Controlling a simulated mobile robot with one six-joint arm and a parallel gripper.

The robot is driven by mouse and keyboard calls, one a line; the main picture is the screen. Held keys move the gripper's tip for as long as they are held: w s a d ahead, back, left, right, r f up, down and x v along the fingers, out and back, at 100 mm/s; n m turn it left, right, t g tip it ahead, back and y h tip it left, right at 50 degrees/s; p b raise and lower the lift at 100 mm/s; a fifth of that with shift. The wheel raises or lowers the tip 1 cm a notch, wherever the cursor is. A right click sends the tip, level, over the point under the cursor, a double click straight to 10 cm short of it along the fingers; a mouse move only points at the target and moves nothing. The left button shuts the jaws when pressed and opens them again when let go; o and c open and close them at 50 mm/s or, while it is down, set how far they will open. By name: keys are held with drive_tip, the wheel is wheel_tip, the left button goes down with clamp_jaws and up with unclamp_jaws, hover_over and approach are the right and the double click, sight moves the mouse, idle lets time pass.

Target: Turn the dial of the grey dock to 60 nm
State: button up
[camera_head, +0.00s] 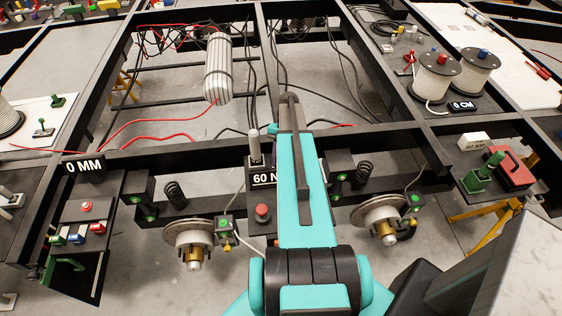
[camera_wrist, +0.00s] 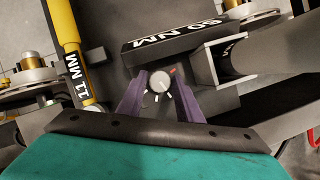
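In the wrist view the dial (camera_wrist: 158,82) is a small round pale knob on a dark grey face, with a red mark at its upper right and white ticks around it. The purple fingers of my gripper (camera_wrist: 158,86) stand on either side of the dial, very close to it; whether they touch it is unclear. A black plate reading 60 NM (camera_wrist: 175,40) shows upside down beside the dial. In the head view the same plate (camera_head: 263,179) is partly covered by my teal arm, which also hides the dial and my fingers.
In the wrist view a yellow bar marked 11 MM (camera_wrist: 72,50) lies left of the fingers, and a grey bracket (camera_wrist: 215,65) stands close on the right. In the head view a red button (camera_head: 262,213) sits left of my arm, between two brake hubs (camera_head: 188,238) (camera_head: 378,215).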

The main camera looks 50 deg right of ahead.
idle(0.3)
drive_tip(key=p+v, duration=0.3)
drive_tip(key=v, duration=1)
drive_tip(key=shift+d+r+p, duration=0.2)
drive_tip(key=shift+r+p, duration=0.15)
drive_tip(key=shift+w, duration=0.1)
